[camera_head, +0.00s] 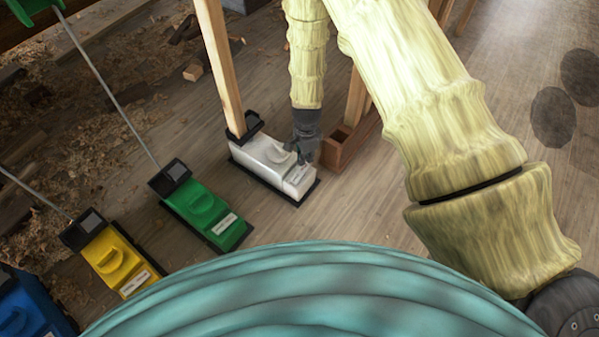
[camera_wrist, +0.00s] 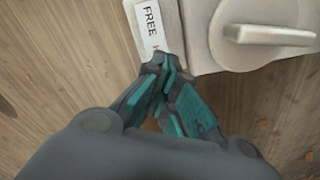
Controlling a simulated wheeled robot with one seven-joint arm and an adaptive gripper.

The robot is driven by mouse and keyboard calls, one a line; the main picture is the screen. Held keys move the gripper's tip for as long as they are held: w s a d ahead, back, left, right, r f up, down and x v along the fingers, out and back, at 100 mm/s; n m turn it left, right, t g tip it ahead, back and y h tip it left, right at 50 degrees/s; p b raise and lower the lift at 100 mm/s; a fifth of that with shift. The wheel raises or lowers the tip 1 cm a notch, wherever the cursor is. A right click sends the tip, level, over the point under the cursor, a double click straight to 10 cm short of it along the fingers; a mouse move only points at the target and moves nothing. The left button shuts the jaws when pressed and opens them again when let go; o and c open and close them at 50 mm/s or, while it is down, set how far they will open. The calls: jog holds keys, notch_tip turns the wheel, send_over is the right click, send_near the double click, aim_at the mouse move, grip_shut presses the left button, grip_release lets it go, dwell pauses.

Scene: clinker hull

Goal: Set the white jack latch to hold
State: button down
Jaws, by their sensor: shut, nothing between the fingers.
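The white jack (camera_head: 262,160) stands on the floor in the middle of the head view, on a dark base. Its latch, a white raised bar on a rounded mount, shows at the upper right of the wrist view (camera_wrist: 270,36). A white label (camera_wrist: 150,22) beside it reads "FREE"; a red mark below that is mostly hidden by my fingertips. My gripper (camera_wrist: 166,66) is shut and empty, with its tips over the label's lower end, left of the latch bar. I cannot tell whether the tips touch the jack. In the head view my gripper (camera_head: 303,158) partly covers the jack's right side.
A green jack (camera_head: 205,212), a yellow jack (camera_head: 115,262) and a blue jack (camera_head: 30,305) stand to the left. A wooden post (camera_head: 220,65) rises at the white jack's rear. A brown wooden box (camera_head: 345,147) stands close on its right. Wood shavings litter the floor at left.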

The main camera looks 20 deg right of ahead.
aim_at(305, 166)
jog(key=shift+f+b, duration=0.35)
jog(key=shift+f, duration=1.25)
dwell(1.2)
jog(key=shift+r, duration=0.1)
jog(key=shift+r+p, duration=3.45)
jog(key=shift+f, duration=0.1)
